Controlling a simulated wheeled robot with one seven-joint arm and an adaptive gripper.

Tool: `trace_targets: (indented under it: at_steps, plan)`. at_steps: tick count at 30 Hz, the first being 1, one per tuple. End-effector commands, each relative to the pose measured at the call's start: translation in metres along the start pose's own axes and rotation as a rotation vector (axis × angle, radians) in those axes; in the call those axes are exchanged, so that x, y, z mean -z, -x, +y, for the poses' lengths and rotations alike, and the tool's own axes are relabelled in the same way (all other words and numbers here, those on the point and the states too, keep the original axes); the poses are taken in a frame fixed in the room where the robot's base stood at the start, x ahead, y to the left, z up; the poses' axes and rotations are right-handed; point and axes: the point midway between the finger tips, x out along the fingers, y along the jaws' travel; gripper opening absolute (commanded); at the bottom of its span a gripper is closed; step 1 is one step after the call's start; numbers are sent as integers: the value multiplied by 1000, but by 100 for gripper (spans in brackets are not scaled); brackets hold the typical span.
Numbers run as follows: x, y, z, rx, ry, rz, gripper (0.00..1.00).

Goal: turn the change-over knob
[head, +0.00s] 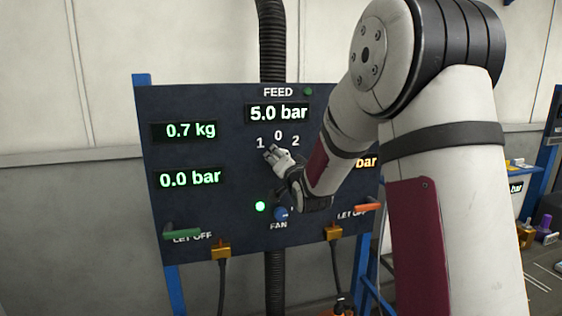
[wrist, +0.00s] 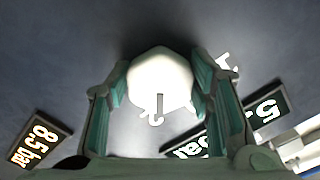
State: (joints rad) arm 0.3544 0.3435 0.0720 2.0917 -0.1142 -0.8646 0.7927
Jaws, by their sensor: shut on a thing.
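The change-over knob is the pale, rounded knob (wrist: 160,80) on the dark panel (head: 215,110), below the FEED readout (head: 278,113) of 5.0 bar. The marks 1, 0 and 2 (head: 278,135) stand in an arc above it in the head view. My gripper (head: 281,160) is at the panel just below these marks and hides most of the knob there. In the wrist view my gripper (wrist: 160,88) has its green-padded fingers on both sides of the knob, shut on it.
Left readouts show 0.7 kg (head: 190,130) and 0.0 bar (head: 190,179). The right readout (wrist: 38,140) shows 8.5 bar. Below are a green LET OFF handle (head: 182,230), an orange one (head: 367,207), a blue FAN knob (head: 281,214), a lit green lamp (head: 260,206) and cabled yellow plugs (head: 221,250).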

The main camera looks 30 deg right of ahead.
Motion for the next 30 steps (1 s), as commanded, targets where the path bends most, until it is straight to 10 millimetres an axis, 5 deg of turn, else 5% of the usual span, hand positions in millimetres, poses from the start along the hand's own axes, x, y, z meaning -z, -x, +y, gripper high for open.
trace_targets:
  at_steps: [19,20,22,30]
  plan:
    - [0,0,0,-1,-61,1,20]
    - [0,0,0,-1,-61,1,50]
    - [0,0,0,-1,-60,1,66]
    - [0,0,0,0,-59,0,68]
